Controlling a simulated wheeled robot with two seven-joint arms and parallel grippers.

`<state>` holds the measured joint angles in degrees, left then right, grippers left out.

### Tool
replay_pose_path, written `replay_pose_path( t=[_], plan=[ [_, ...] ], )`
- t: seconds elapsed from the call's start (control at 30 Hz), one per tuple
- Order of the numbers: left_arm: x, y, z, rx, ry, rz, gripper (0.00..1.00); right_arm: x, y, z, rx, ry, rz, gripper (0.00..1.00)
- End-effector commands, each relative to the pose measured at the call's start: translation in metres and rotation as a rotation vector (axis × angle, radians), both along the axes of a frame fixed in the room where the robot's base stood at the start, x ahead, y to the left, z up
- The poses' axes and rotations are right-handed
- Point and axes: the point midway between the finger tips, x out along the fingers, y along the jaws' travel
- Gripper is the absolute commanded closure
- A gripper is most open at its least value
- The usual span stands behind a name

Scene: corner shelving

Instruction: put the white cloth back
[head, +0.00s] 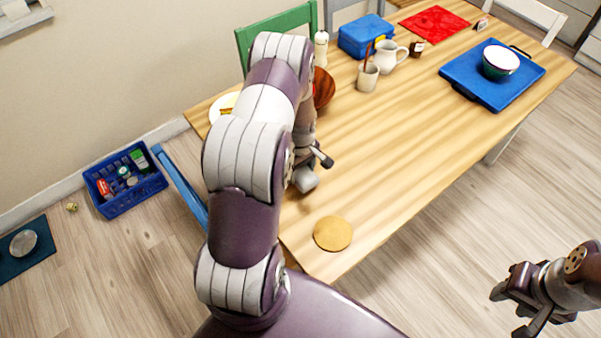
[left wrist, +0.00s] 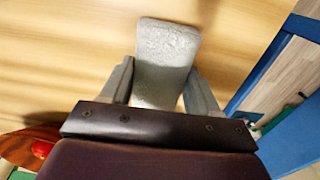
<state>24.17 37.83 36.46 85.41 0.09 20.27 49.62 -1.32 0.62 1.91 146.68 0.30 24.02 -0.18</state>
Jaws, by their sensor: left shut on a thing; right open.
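The white cloth (left wrist: 165,60) looks like a thick, greyish-white folded pad. In the left wrist view it lies between the two fingers of my left gripper (left wrist: 160,78), which is shut on it. Wood tabletop shows behind it. In the head view the cloth (head: 306,180) shows at my left gripper (head: 309,171), over the near left part of the table (head: 400,150). I cannot tell whether it touches the tabletop. My left arm hides part of this area. My right gripper (head: 518,312) is open and empty at the lower right, over the floor.
A round tan mat (head: 333,233) lies near the table's front corner. A brown bowl (head: 323,88), mug (head: 367,77), white pitcher (head: 388,56) and blue box (head: 364,35) stand farther back. A blue tray (head: 490,92) holds a bowl. A blue crate (head: 128,204) stands on the floor. The table's middle is clear.

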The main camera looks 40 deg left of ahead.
Motion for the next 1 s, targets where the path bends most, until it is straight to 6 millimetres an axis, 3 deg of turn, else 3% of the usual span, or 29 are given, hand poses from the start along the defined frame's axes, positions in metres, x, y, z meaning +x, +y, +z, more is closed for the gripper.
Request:
replay_pose_path(
  t=[0.17, 0.53, 0.57, 0.6, 1.0],
  plan=[
    [0.0, 0.0, -0.027, -0.001, 0.001, 0.0, 0.68, 0.0, 0.0, 0.005, 0.0, 0.0, 0.0, 0.57],
    [0.0, 0.0, -0.034, 0.0, 0.001, -0.001, 0.68, 0.0, 0.0, 0.0, 0.0, 0.0, 0.0, 0.57],
    [0.0, 0.0, -0.033, 0.0, 0.0, -0.001, 0.3, 0.0, 0.0, 0.001, 0.0, 0.0, 0.0, 0.57],
    [0.0, 0.0, -0.032, -0.001, 0.001, -0.001, 0.17, 0.0, 0.0, 0.001, 0.0, 0.0, 0.0, 0.57],
    [0.001, 0.0, -0.025, 0.001, -0.001, -0.001, 0.14, 0.0, 0.0, 0.004, 0.0, 0.0, 0.0, 0.57]
  ],
)
